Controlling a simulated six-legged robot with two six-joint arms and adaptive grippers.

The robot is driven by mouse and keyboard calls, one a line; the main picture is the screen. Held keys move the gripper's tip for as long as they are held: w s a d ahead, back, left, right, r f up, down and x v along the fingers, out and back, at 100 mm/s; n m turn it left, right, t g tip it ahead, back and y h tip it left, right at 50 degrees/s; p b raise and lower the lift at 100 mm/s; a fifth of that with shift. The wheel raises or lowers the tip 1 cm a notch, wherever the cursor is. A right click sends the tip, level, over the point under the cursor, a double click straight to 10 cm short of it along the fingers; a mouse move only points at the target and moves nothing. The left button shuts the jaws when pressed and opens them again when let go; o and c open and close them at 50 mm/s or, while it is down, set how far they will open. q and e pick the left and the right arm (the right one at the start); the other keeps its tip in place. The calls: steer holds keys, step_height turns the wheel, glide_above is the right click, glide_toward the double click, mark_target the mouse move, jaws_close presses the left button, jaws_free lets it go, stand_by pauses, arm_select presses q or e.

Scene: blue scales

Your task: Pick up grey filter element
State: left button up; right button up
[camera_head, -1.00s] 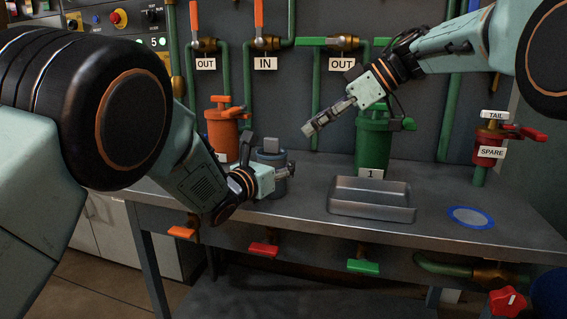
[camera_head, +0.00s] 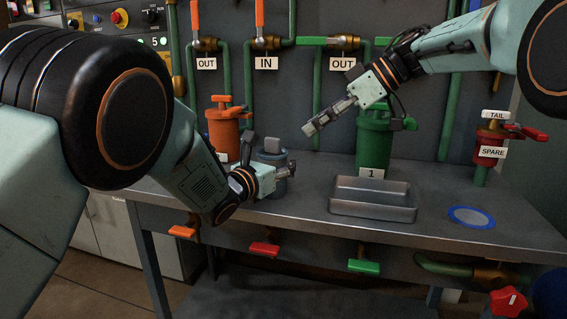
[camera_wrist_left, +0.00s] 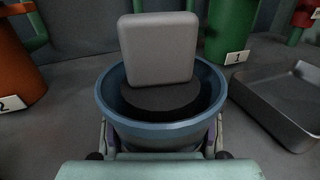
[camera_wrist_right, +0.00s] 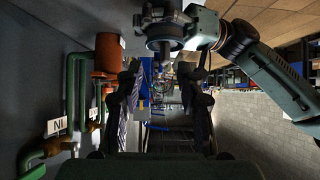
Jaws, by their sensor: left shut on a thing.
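The grey filter element (camera_head: 272,147) stands upright on the bench, left of the middle in the head view. The left wrist view shows its grey block-shaped top (camera_wrist_left: 158,48), a dark disc under it and a blue-grey round rim (camera_wrist_left: 104,100) around them. My left gripper (camera_head: 281,174) is shut on it from the front, with a finger at each side of the rounded wall. The lower part is partly hidden behind the gripper. My right gripper (camera_head: 318,126) is open and empty, held above the bench before the green housing.
A green housing (camera_head: 374,148) marked 1 and an orange housing (camera_head: 222,132) stand at the back. An empty metal tray (camera_head: 372,212) and a blue-rimmed disc (camera_head: 471,217) lie to the right. Red and green valve handles hang under the bench edge.

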steer(key=n+t+y, duration=0.5)
steer(key=n+y, duration=0.1)
steer(key=n, duration=2.8)
glide_toward(272, 138)
steer(key=a, duration=0.1)
steer(key=w+a, duration=0.1)
steer(key=a+f, duration=0.1)
steer(key=a, duration=0.1)
steer(key=shift+w+f, duration=0.1)
steer(key=shift+w, duration=0.3)
steer(key=shift+w+x, duration=0.25)
steer(key=shift+x, duration=2.65)
steer(key=shift+s+d+r, duration=0.1)
steer(key=shift+d+r, duration=0.1)
